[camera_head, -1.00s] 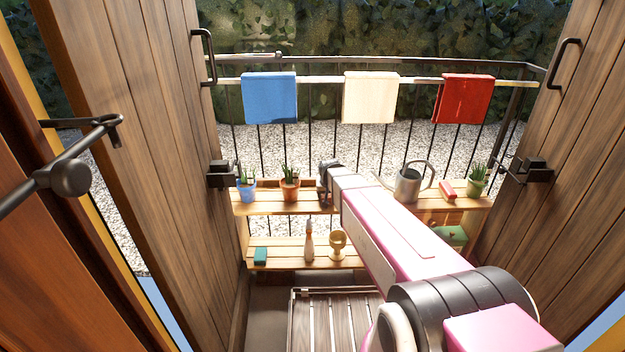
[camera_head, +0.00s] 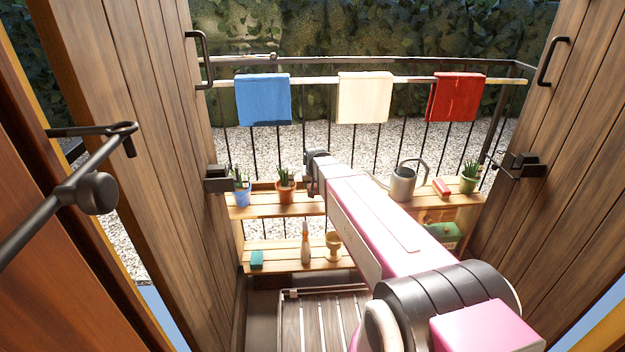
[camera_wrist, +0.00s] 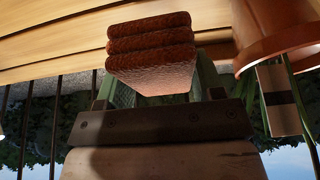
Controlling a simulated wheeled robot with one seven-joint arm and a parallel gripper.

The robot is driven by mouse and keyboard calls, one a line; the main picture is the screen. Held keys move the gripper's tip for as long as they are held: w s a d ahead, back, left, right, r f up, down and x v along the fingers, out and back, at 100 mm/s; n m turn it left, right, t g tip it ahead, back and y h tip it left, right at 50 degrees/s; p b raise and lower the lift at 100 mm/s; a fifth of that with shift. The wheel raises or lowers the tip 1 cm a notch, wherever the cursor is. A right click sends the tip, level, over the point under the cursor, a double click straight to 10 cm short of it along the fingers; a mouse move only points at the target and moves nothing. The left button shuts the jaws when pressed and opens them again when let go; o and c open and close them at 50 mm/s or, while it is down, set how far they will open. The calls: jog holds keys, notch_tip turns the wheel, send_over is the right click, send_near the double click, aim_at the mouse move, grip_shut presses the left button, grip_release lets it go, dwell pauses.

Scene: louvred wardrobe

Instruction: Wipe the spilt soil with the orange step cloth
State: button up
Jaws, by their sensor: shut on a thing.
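A folded, rust-orange cloth (camera_wrist: 150,58) is in my gripper (camera_wrist: 158,92) in the wrist view. It is stacked in several thick layers, and the fingers are at its two sides. The cloth is close to pale wooden boards; I cannot tell whether it touches them. In the head view, the dark end of my arm (camera_head: 316,170) is over the upper plant shelf (camera_head: 309,204), right of a terracotta pot (camera_head: 285,195). The fingers and cloth are hidden there. That pot's rim appears close beside the cloth in the wrist view (camera_wrist: 280,35). I cannot make out spilt soil.
Blue (camera_head: 263,99), cream (camera_head: 364,98) and red (camera_head: 455,97) towels hang on the railing. A blue pot (camera_head: 241,197), watering can (camera_head: 402,184) and red item (camera_head: 441,187) share the upper shelf. A bottle (camera_head: 305,245) stands below. Wooden doors (camera_head: 135,120) flank both sides.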

jog(key=shift+r, duration=1.2)
